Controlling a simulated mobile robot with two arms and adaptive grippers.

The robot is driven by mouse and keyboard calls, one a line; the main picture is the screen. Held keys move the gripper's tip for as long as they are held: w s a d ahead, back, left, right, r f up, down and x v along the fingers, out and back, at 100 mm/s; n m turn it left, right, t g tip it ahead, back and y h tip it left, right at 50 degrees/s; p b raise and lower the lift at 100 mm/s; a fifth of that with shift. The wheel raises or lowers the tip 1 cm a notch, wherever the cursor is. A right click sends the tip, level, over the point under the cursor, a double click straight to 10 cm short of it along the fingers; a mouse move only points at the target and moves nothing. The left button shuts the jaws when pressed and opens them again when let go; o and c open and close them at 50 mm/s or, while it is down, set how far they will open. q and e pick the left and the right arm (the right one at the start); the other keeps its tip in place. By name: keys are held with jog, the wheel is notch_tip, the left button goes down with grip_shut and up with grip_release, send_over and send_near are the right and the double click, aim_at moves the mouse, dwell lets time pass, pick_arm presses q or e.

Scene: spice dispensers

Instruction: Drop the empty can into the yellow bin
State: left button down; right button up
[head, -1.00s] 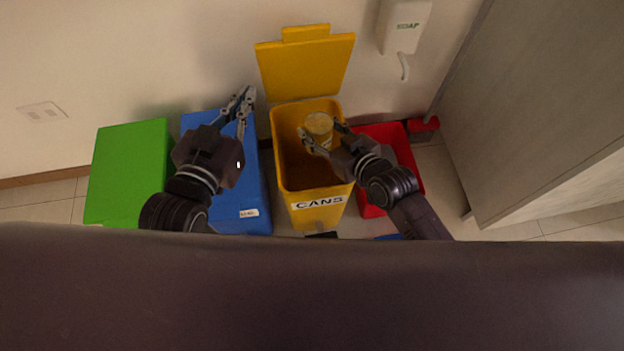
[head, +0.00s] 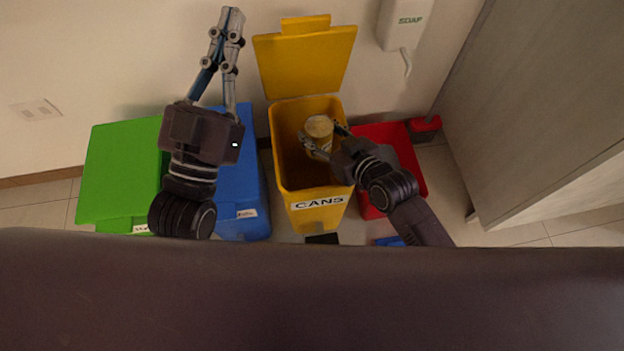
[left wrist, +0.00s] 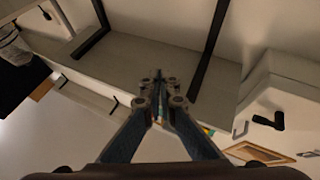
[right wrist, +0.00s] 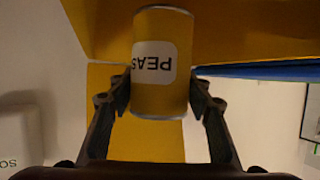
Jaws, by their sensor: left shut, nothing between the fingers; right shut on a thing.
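The yellow bin (head: 284,178) stands against the wall with its lid (head: 306,62) raised and a CANS label on its front. The can (head: 319,127) is yellow with a metal end and is over the bin's opening in the head view. In the right wrist view the can (right wrist: 162,100) shows a white PEAS label, upside down. My right gripper (head: 328,141) is shut on the can, a finger on each side. My left gripper (head: 232,18) is raised over the blue and green bins, shut and empty; its fingertips meet in the left wrist view (left wrist: 158,78).
A blue bin (head: 240,185) and a green bin (head: 120,175) stand left of the yellow bin, both lidded. A red bin (head: 398,150) stands to its right. A soap dispenser (head: 404,25) hangs on the wall, and a grey cabinet (head: 545,90) closes off the right side.

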pick_arm(q)
jog(key=shift+s+a+r+t, duration=0.1)
jog(key=shift+s+r+t, duration=0.4)
jog(key=shift+r, duration=0.2)
jog(key=shift+s+r+t, duration=0.4)
jog(key=shift+s+r, duration=0.05)
jog(key=shift+r, duration=0.25)
pick_arm(e)
jog(key=shift+f, duration=0.25)
jog(key=o, duration=1.2)
jog(key=shift+o, duration=0.2)
jog(key=v, duration=1.2)
jog(key=shift+s, duration=0.1)
